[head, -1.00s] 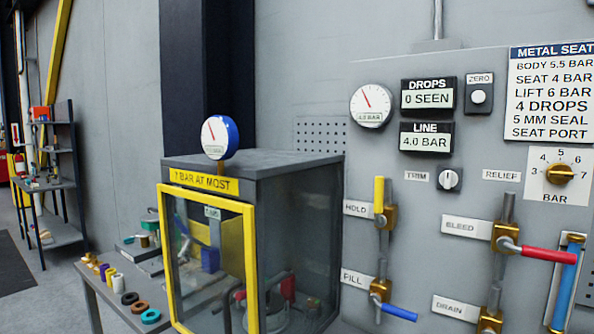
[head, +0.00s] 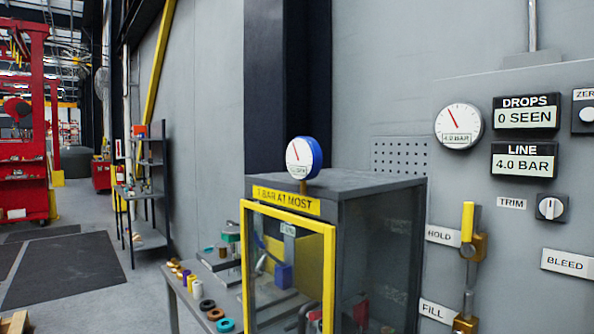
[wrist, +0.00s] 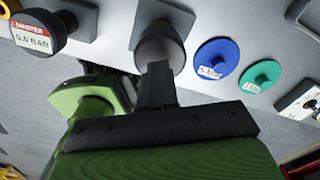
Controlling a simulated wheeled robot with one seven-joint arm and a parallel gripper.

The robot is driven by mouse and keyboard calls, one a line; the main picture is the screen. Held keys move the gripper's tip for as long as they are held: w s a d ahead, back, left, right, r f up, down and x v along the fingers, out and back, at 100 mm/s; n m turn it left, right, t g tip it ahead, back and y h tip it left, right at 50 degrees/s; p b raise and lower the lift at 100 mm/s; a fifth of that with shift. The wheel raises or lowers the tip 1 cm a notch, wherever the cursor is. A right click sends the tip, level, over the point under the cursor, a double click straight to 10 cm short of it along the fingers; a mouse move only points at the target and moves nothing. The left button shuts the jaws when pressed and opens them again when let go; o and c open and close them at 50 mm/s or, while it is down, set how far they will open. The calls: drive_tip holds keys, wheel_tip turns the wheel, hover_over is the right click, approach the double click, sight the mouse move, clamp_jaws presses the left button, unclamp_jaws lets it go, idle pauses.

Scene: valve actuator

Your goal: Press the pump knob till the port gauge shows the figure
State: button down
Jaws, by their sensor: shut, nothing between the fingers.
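In the wrist view a dark grey round knob (wrist: 160,48) stands out from a light panel; no label is seen, so I cannot tell if it is the pump knob. My gripper (wrist: 157,72) is shut and empty, its fingertips at the knob's near side; I cannot tell whether they touch. In the head view a white dial gauge (head: 458,132) on the grey panel reads 4.0 BAR. A blue-rimmed gauge (head: 301,158) stands on the cabinet, its figure too small to read. Which is the port gauge is not clear. My gripper is not in the head view.
The yellow-framed cabinet (head: 375,230) stands beside the panel. The LINE display (head: 524,162) reads 4.0 BAR. Open floor lies at left.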

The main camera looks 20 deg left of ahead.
drive_tip(key=shift+r, duration=0.1)
wheel_tip(320, 180, up, 5)
drive_tip(key=p, duration=0.4)
drive_tip(key=shift+p, duration=0.4)
drive_tip(key=a+r+n+t+h, duration=0.1)
drive_tip(key=a+r+n, duration=0.1)
drive_tip(key=a+n, duration=0.7)
drive_tip(key=a+r+n+t+h, duration=0.1)
drive_tip(key=a+r+n+h, duration=0.15)
drive_tip(key=a+n, duration=0.7)
drive_tip(key=s+a+f+n+t+y+p, duration=0.1)
drive_tip(key=s+a+n, duration=0.3)
drive_tip(key=n, duration=0.5)
drive_tip(key=s+a+f+n+t+y, duration=0.2)
drive_tip(key=s+a+f+n, duration=0.1)
drive_tip(key=a+n, duration=0.5)
drive_tip(key=shift+s+a+f+n+t+p, duration=0.15)
drive_tip(key=shift+s+f+n+t+p, duration=0.15)
drive_tip(key=shift+s, duration=0.6)
